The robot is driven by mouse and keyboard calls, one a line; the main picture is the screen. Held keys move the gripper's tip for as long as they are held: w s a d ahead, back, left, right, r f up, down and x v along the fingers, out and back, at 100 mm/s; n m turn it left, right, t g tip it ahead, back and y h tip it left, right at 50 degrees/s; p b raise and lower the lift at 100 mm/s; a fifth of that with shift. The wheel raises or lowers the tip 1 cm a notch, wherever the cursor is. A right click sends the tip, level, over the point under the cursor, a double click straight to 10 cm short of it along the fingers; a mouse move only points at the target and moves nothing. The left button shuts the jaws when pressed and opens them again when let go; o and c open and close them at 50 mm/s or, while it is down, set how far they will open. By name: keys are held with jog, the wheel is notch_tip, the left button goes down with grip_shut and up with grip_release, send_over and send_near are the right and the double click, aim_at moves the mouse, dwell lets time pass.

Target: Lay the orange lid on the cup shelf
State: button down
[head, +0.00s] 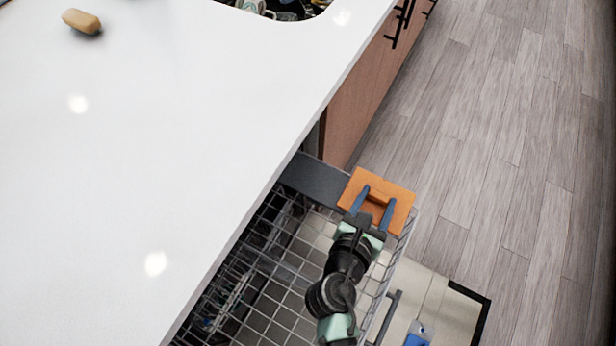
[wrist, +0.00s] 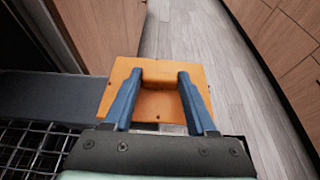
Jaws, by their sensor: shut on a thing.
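The orange lid (head: 402,193) is a flat square plate with a raised block handle in its middle. My gripper (head: 377,198) is shut on that handle, one blue finger on each side. The lid is over the far right corner of the pulled-out dishwasher rack (head: 290,268); I cannot tell its exact height above the wire. In the wrist view the lid (wrist: 117,92) fills the centre, between and beyond the fingers of my gripper (wrist: 166,78). I cannot make out for certain which part of the rack is the cup shelf.
A white countertop (head: 130,190) runs along the left, with a tan oblong object (head: 82,21) on it and a sink (head: 285,8) at the top. A wooden cabinet (head: 355,110) stands beyond the rack. Grey floor (head: 500,130) is clear on the right.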

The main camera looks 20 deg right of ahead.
jog(key=b, duration=0.2)
send_over(310, 185)
jog(key=shift+f+b, duration=0.9)
jog(key=shift+f, duration=0.85)
jog(key=shift+f, duration=0.1)
jog(key=shift+c, duration=1)
grip_release()
